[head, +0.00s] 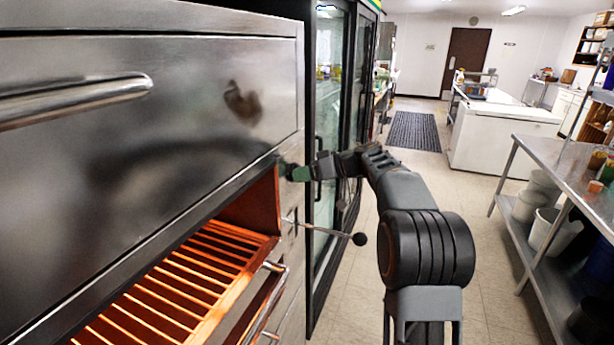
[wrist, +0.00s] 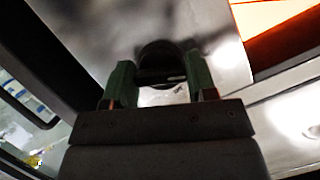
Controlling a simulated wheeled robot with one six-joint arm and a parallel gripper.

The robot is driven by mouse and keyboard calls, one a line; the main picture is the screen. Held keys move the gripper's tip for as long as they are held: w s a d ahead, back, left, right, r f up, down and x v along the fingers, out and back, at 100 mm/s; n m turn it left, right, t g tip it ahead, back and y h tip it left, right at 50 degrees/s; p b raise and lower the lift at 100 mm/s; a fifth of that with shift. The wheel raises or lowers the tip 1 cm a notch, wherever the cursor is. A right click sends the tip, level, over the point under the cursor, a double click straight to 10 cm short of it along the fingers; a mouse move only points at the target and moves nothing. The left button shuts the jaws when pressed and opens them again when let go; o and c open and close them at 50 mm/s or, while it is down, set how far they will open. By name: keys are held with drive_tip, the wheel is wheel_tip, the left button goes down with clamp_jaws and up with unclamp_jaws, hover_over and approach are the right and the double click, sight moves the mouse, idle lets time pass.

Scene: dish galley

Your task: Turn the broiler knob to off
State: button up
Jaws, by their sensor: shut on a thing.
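The broiler is a stainless steel unit (head: 200,95) on the left of the head view, with a glowing orange grate (head: 190,275) in its opening. In the wrist view the broiler knob (wrist: 158,52) is dark and round, with a raised bar across it. My gripper (wrist: 161,82) has its two green fingers on either side of the knob's bar and is shut on it. In the head view my gripper (head: 290,172) reaches the broiler's right front edge, and the knob is mostly hidden there.
A rod with a black ball end (head: 360,239) sticks out from the broiler below my gripper. A bar handle (head: 268,300) is beside the grate. Glass-door coolers (head: 330,120) stand just beyond. The floor (head: 335,300) to the right is clear up to a steel table (head: 560,165).

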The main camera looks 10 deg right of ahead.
drive_tip(key=m+y+p, duration=0.1)
drive_tip(key=m, duration=0.1)
drive_tip(key=m+g+y, duration=0.1)
drive_tip(key=m, duration=0.1)
drive_tip(key=shift+a+m+g+y+p, duration=0.1)
drive_tip(key=shift+m+g+y+p, duration=0.2)
drive_tip(key=shift+p, duration=0.05)
drive_tip(key=m+y+p, duration=0.1)
drive_tip(key=m, duration=0.1)
drive_tip(key=shift+m+g, duration=0.3)
drive_tip(key=shift+m+y+p, duration=0.5)
drive_tip(key=shift+m+y, duration=0.3)
drive_tip(key=shift+m, duration=0.6)
drive_tip(key=shift+f+m, duration=0.1)
drive_tip(key=shift+m, duration=0.2)
drive_tip(key=o, duration=0.7)
drive_tip(key=shift+a, duration=0.25)
drive_tip(key=shift+o, duration=1.3)
drive_tip(key=shift+d, duration=0.3)
drive_tip(key=b+v, duration=0.2)
drive_tip(key=v, duration=1.2)
